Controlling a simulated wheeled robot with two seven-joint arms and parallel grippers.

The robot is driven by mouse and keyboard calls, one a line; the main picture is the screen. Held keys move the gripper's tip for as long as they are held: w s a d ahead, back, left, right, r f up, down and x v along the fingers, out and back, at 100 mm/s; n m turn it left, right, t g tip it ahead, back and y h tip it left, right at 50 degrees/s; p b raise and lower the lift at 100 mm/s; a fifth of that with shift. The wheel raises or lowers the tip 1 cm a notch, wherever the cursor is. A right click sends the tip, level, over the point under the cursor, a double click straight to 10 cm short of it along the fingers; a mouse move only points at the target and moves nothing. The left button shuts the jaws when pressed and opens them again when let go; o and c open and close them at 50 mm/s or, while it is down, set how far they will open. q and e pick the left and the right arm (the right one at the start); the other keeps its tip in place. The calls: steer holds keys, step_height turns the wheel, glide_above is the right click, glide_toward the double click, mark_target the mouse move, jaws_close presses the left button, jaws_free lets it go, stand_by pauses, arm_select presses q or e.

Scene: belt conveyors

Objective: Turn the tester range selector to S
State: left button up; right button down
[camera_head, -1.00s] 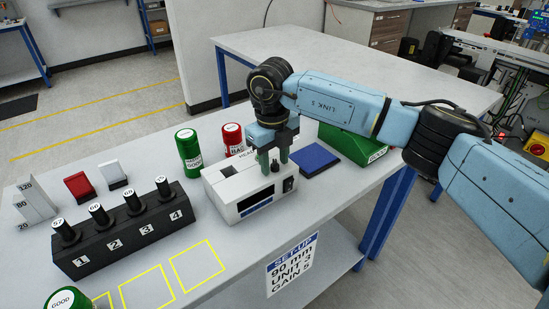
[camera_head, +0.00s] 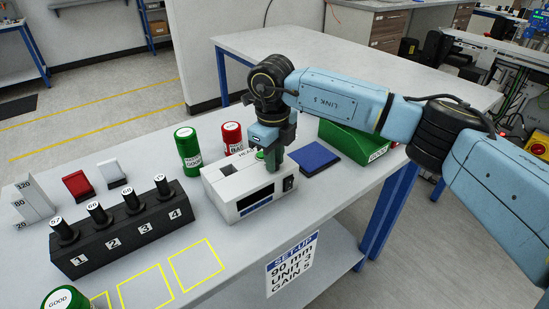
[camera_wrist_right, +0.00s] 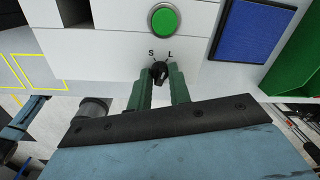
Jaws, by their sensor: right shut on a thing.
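The tester (camera_head: 238,190) is a white box with a dark display window, standing on the bench. Its range selector (camera_wrist_right: 160,73) is a small black knob below the letters S and L in the right wrist view. The knob's pointer is too small to read surely. My right gripper (camera_wrist_right: 161,80) has its green fingers on both sides of the knob and is shut on it. In the head view my right gripper (camera_head: 273,160) reaches down onto the tester's top and hides the knob. My left gripper is not in view.
A green button (camera_wrist_right: 165,20) sits close to the selector. A blue pad (camera_head: 314,157) and a green bin (camera_head: 352,143) stand right of the tester. Green (camera_head: 188,152) and red (camera_head: 231,138) cans stand behind it. A black numbered rack (camera_head: 125,230) is at the left.

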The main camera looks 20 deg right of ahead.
steer(key=n+b, duration=0.1)
steer(key=n, duration=0.2)
steer(key=shift+n, duration=1.6)
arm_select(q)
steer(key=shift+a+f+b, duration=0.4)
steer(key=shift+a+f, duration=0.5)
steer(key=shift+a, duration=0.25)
arm_select(e)
steer(key=shift+n, duration=1.4)
steer(key=c, duration=1.3)
jaws_free()
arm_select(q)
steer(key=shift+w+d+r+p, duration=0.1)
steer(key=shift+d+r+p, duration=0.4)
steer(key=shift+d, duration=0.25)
arm_select(e)
step_height(320, 180, up, 14)
steer(key=shift+s+f, duration=0.25)
steer(key=shift+s, duration=0.1)
